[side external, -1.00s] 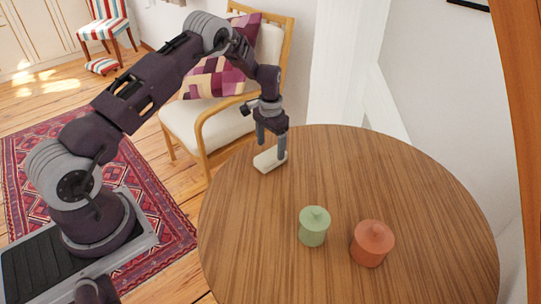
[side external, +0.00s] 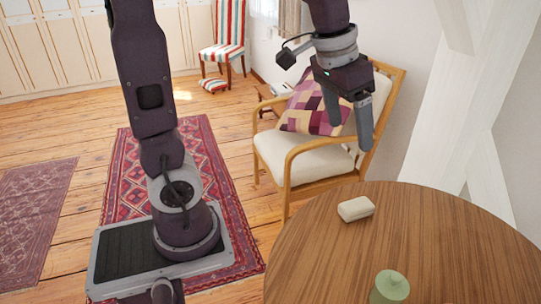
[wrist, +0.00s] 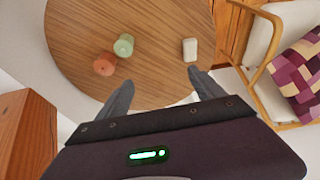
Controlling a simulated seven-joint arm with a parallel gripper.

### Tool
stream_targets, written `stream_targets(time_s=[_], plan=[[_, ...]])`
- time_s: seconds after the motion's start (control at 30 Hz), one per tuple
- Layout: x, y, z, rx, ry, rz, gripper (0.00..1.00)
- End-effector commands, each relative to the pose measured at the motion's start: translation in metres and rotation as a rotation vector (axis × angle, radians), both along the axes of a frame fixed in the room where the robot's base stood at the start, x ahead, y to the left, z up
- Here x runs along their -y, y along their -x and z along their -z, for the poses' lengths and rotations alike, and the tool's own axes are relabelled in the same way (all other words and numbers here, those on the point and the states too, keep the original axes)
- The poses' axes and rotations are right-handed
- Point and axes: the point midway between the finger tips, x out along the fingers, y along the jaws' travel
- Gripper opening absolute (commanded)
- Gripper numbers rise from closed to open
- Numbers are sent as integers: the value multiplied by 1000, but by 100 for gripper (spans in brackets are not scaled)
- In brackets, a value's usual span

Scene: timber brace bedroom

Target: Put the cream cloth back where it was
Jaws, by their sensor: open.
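The cream cloth (side external: 356,209), a small folded block shape, lies on the round wooden table (side external: 420,240) near its edge by the armchair. It also shows in the wrist view (wrist: 190,49), lying apart from the jars. My gripper (side external: 348,138) is open and empty, raised well above the cloth and clear of it. In the wrist view, the two fingers of my gripper (wrist: 160,78) are spread with nothing between them.
A green lidded jar (side external: 391,286) stands on the table; an orange lidded jar (wrist: 105,64) is beside it in the wrist view. A wooden armchair (side external: 300,165) with a patchwork cushion stands close beyond the table edge. The tabletop around the cloth is clear.

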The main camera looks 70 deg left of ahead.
Motion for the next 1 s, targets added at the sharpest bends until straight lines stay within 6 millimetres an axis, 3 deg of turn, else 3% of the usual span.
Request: stream_targets(time_s=[0.03,0.1,0.2,0.3,0.43,1.0], plan=[[12,39,-11,47,-3,9,78],[23,86,-13,95,-10,15,78],[30,134,-4,148,-20,18,78],[32,159,7,178,-27,17,78],[33,168,12,187,-30,16,78],[33,167,11,187,-30,16,78]])
